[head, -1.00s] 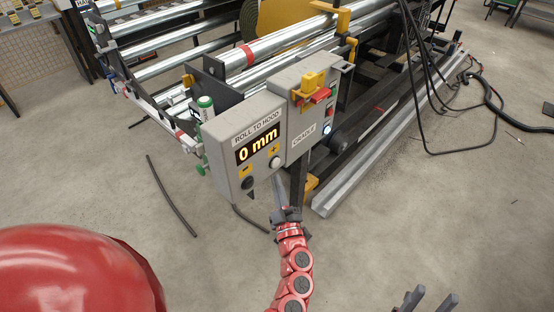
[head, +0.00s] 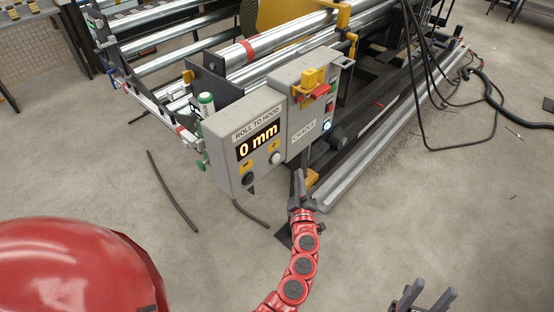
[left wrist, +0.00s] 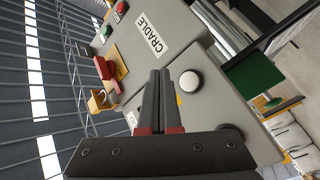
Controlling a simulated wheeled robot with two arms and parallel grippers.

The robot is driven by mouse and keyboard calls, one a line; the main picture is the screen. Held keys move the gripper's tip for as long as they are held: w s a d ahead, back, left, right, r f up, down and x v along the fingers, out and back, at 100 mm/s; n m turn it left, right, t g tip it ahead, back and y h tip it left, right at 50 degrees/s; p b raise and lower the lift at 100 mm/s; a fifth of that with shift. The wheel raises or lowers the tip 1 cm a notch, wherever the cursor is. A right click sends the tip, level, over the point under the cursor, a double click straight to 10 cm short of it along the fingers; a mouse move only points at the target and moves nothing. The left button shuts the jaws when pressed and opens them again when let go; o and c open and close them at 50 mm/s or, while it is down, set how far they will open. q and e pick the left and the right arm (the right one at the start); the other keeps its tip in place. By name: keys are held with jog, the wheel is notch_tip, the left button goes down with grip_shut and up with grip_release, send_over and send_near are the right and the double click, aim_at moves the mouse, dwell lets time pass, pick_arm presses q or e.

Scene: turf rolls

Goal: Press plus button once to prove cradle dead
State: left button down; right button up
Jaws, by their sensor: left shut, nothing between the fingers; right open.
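The grey box (head: 219,166) labelled ROLL TO HOOD has a lit display (head: 258,141) reading 0 mm. Below the display are a white round button (head: 275,158) under a yellow plus label (head: 274,146) and a black button (head: 249,178) under another yellow label. My left gripper (head: 298,172) is shut and empty, below and right of the white button in the head view. In the left wrist view its fingertips (left wrist: 160,72) are beside the white button (left wrist: 190,81); I cannot tell the exact gap. My right gripper (head: 424,296) is open and empty at the bottom edge.
A roller frame (head: 165,66) stands behind. Black cables (head: 424,100) hang at right.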

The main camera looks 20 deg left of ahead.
pick_arm(q)
jog(key=shift+w+a, duration=0.35)
jog(key=shift+a, duration=0.55)
jog(key=shift+w+a, duration=0.35)
jog(key=shift+a, duration=0.6)
jog(key=shift+w+a, duration=0.35)
jog(key=shift+a, duration=0.55)
jog(key=shift+a, duration=0.15)
jog(key=shift+w+a+p, duration=0.15)
jog(key=shift+a+p, duration=0.1)
jog(key=shift+p, duration=0.1)
jog(key=shift+w+a, duration=0.15)
jog(key=shift+a, duration=0.3)
dwell(0.3)
jog(key=shift+d, duration=0.1)
jog(key=shift+s+d, duration=0.3)
jog(key=shift+d, duration=0.4)
jog(key=shift+d, duration=0.1)
jog(key=shift+s+d+p, duration=0.1)
jog(key=shift+s+d, duration=0.2)
jog(key=shift+d, duration=0.45)
jog(key=shift+s+d+p, duration=0.15)
jog(key=shift+s+d, duration=0.15)
jog(key=shift+d, duration=0.5)
jog(key=shift+s+d+p, duration=0.1)
jog(key=shift+s+d, duration=0.2)
jog(key=shift+d, duration=0.45)
